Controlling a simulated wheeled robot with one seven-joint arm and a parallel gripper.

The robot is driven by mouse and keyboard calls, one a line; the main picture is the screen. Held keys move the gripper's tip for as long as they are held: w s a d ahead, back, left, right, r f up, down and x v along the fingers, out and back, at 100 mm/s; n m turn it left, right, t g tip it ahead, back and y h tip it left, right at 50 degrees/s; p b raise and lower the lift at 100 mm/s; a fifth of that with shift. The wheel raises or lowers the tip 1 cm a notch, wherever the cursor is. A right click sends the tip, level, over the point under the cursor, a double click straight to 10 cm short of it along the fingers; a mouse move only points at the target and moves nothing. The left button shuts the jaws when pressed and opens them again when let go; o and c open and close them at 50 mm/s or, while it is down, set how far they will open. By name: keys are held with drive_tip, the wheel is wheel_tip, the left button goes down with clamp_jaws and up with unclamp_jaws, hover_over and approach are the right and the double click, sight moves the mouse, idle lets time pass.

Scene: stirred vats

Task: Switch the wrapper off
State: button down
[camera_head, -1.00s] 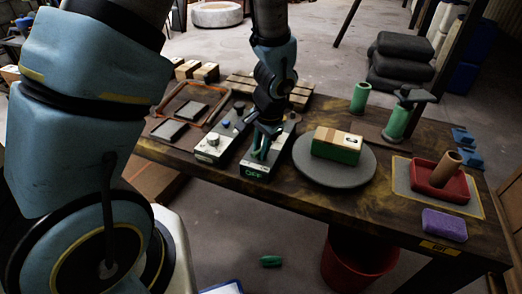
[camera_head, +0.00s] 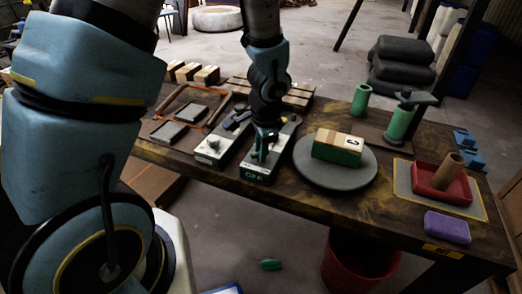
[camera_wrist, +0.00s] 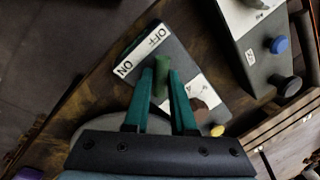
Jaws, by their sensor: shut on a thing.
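My gripper (camera_wrist: 163,78) is shut on this lever, with a green finger on each side. In the head view my gripper (camera_head: 262,147) is over the box and hides much of its top. I cannot tell which way the lever leans.
A second control box (camera_head: 212,150) with knobs stands close on the left. A round grey turntable (camera_head: 335,178) with a green-and-tan block (camera_head: 338,148) is close on the right. Green cylinders (camera_head: 400,123), a red tray (camera_head: 455,193) and a purple sponge (camera_head: 447,227) are further right.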

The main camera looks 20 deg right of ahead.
drive_tip(key=c, duration=0.8)
unclamp_jaws()
drive_tip(key=shift+o, duration=0.2)
drive_tip(key=shift+r, duration=0.1)
wheel_tip(320, 180, up, 10)
drive_tip(key=s, duration=0.2)
drive_tip(key=shift+r+p, duration=0.2)
drive_tip(key=shift+p, duration=0.15)
drive_tip(key=shift+a, duration=0.1)
drive_tip(key=w+a+r+n, duration=0.1)
drive_tip(key=a+n, duration=0.7)
drive_tip(key=a, duration=0.4)
drive_tip(key=w+a+r+n, duration=0.2)
drive_tip(key=a+n, duration=0.6)
drive_tip(key=a, duration=0.5)
drive_tip(key=shift+w+a+n+g, duration=0.15)
drive_tip(key=shift+a+n+g, duration=0.05)
drive_tip(key=shift+n+g, duration=0.1)
